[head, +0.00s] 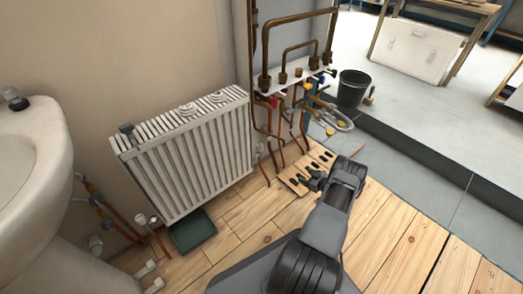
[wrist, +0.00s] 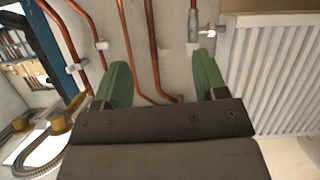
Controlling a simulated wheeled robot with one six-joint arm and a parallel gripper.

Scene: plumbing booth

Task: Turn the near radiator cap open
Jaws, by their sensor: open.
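The white ribbed radiator (head: 190,155) stands against the wall in the head view, and its edge shows at the right of the wrist view (wrist: 275,75). A white cap (head: 141,219) sits on the valve at its lower left. Another small valve (head: 261,148) is by its lower right side. In the wrist view a pale valve with a metal end (wrist: 207,31) sits beside the radiator, beyond the right finger. I cannot tell which cap counts as near. My gripper (head: 312,178) is open, its green fingers (wrist: 163,78) apart and empty, facing copper pipes. It is to the right of the radiator.
Copper pipes and a manifold (head: 300,75) stand right of the radiator. A slotted wooden board (head: 305,172) lies on the floor near my gripper. A green tray (head: 193,231) lies under the radiator. A basin (head: 30,165) is at left, a black bucket (head: 352,88) behind.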

